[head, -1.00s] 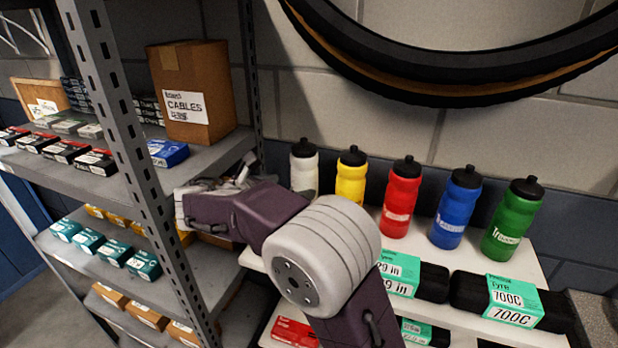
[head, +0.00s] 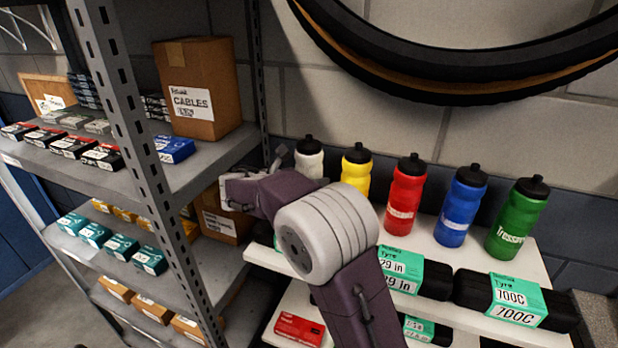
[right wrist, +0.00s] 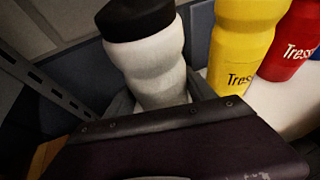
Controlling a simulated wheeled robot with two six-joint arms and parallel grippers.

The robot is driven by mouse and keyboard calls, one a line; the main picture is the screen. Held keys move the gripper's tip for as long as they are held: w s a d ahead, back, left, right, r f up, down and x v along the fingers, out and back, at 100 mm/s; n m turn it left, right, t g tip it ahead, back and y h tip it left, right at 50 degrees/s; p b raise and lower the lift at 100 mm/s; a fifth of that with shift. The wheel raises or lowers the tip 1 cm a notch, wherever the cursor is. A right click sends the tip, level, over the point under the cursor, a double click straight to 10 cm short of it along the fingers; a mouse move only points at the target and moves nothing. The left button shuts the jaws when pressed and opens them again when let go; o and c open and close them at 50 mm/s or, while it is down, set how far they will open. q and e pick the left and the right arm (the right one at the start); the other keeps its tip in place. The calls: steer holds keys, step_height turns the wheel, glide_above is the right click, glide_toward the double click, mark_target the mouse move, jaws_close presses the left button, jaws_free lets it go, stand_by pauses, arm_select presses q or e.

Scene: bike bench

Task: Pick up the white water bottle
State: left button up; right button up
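The white water bottle (head: 309,162) with a black cap stands upright at the left end of the bottle row in the head view. Its lower part is hidden behind my right arm. My right gripper (head: 277,160) is beside it, its fingers partly hidden. In the right wrist view the white bottle (right wrist: 155,68) is straight ahead, with grey fingers (right wrist: 160,100) low on either side of it. The fingers look spread, with no clear grip on the bottle. My left gripper is not in view.
Yellow (head: 356,168), red (head: 404,195), blue (head: 460,205) and green (head: 515,218) bottles stand to the right on the white shelf (head: 535,262). A metal rack (head: 140,130) with a cables box (head: 197,90) is close on the left. A tyre (head: 440,80) hangs above.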

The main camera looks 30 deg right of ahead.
mark_target(308, 162)
steer(key=c, duration=0.5)
steer(key=shift+c, duration=0.2)
steer(key=shift+r, duration=0.3)
step_height(308, 162, up, 4)
steer(key=shift+p, duration=0.5)
steer(key=s+d+r+v, duration=0.1)
steer(key=s+v, duration=0.1)
steer(key=v, duration=1.1)
steer(key=shift+d+r, duration=0.25)
steer(key=shift+d, duration=0.05)
